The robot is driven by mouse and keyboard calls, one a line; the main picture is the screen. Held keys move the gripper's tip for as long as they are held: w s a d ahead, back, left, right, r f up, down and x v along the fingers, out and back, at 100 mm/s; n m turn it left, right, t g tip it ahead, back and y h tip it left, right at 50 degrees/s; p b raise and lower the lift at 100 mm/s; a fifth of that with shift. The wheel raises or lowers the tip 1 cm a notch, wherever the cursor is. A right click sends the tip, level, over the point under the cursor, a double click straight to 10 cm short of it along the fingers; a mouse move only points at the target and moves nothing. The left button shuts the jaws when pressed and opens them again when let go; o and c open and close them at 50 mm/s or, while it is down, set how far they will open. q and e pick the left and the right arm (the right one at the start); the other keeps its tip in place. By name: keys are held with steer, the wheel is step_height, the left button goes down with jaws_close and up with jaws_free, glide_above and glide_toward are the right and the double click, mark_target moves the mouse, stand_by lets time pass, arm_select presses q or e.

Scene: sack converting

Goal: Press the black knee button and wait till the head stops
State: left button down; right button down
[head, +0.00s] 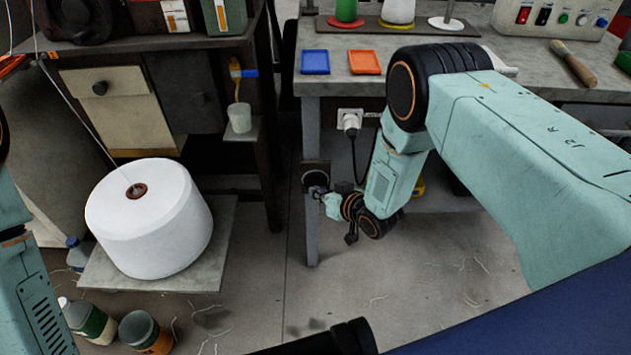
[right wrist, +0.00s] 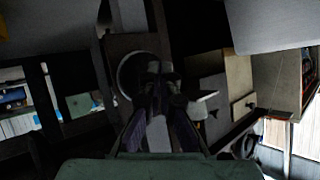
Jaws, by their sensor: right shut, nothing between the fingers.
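The black knee button (head: 314,177) is a round black disc with a pale rim on a dark plate fixed to the grey leg of the right table. It also shows in the right wrist view (right wrist: 130,80), partly hidden behind the fingers. My right gripper (head: 318,190) is shut and empty, its tips right at the button's lower part. In the right wrist view my right gripper (right wrist: 156,72) overlaps the button's right side. I cannot tell whether the tips touch it or press it in. My left arm shows at the left edge, but its gripper is out of view.
A white plug and socket (head: 350,121) with a hanging black cable is close to my right forearm. Blue (head: 315,62) and orange (head: 364,62) trays lie on the right table.

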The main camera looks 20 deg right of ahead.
steer(key=shift+s, duration=0.15)
steer(key=s+p, duration=0.1)
steer(key=s, duration=0.1)
steer(key=s+a+p, duration=0.1)
steer(key=s, duration=0.1)
steer(key=shift+s+a+p, duration=0.2)
steer(key=shift+s+p, duration=0.1)
stand_by(0.7)
